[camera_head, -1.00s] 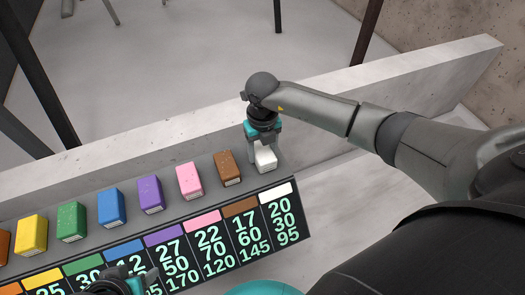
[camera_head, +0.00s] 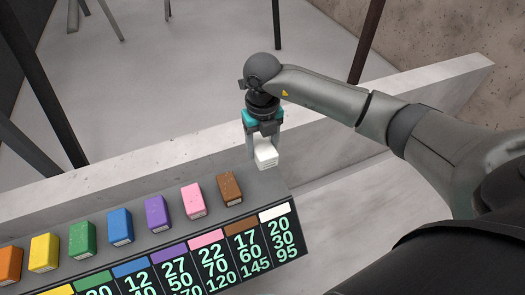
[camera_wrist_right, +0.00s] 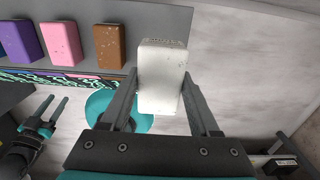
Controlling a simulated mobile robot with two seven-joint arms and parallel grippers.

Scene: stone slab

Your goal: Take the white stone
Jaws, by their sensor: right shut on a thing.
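The white stone (camera_head: 265,154) is a small pale block at the right end of the row of stones. My right gripper (camera_head: 264,150) is shut on it and holds it above the grey shelf (camera_head: 268,188). In the right wrist view the white stone (camera_wrist_right: 161,78) sits between the two fingers of my right gripper (camera_wrist_right: 160,100), with its long side pointing away. My left gripper is out of the head view; in the right wrist view the left gripper (camera_wrist_right: 52,115) shows at the left edge with its fingers apart.
The brown stone (camera_head: 230,188) stands just left, followed by the pink (camera_head: 194,201), purple (camera_head: 157,214) and several others. A black number board (camera_head: 210,260) runs along the shelf's front.

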